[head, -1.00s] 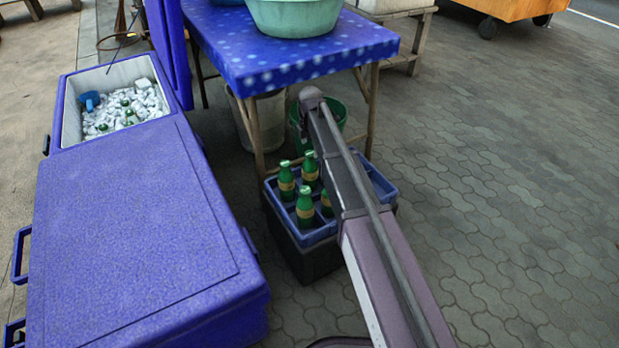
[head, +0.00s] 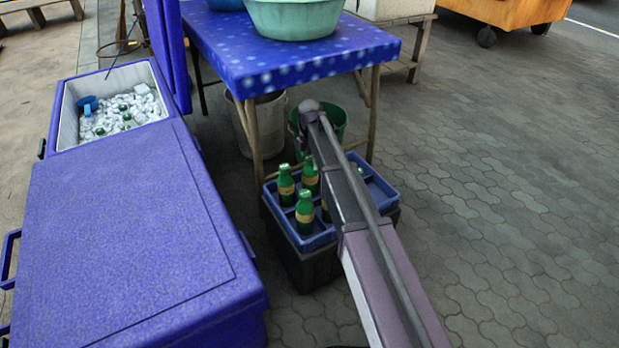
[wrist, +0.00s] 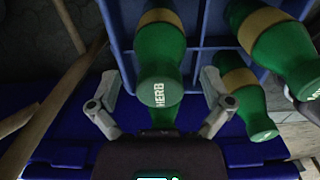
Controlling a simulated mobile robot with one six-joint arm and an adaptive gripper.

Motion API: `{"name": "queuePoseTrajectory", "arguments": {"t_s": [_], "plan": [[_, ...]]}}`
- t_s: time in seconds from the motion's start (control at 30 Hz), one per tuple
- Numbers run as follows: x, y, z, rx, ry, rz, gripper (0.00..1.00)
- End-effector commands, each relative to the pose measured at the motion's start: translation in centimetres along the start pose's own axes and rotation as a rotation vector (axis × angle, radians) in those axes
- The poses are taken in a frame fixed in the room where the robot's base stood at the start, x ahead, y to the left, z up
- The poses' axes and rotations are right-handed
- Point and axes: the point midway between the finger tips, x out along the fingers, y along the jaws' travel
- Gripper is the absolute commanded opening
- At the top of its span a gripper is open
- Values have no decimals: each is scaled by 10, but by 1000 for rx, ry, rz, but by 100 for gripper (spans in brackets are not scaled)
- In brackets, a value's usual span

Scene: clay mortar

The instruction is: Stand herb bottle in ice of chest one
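In the wrist view, the herb bottle (wrist: 160,92), green with HERB lettered on its cap, stands in a compartment of the blue crate (wrist: 205,42). My gripper (wrist: 158,84) is open, with one finger to each side of the bottle's cap and a gap on both sides.
Other green bottles (head: 305,208) stand in the blue crate, beside the gripper in the wrist view. A blue dotted table (head: 290,62) with a green basin (head: 293,18) stands behind the crate. A blue scoop (head: 87,103) lies in the ice. Open paving (head: 500,190) is at right.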

Motion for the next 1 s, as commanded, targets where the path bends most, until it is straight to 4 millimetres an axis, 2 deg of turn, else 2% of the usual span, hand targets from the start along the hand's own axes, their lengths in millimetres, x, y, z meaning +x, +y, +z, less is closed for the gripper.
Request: {"name": "queuePoseTrajectory", "arguments": {"t_s": [0.03, 0.2, 0.3, 0.57, 1.0], "plan": [[0, 0, 0, 0, 0, 0, 82], [0, 0, 0, 0, 0, 0, 32], [0, 0, 0, 0, 0, 0, 6], [-4, 0, 0, 0, 0, 0, 6], [-40, 0, 0, -1, 0, 0, 6]]}}
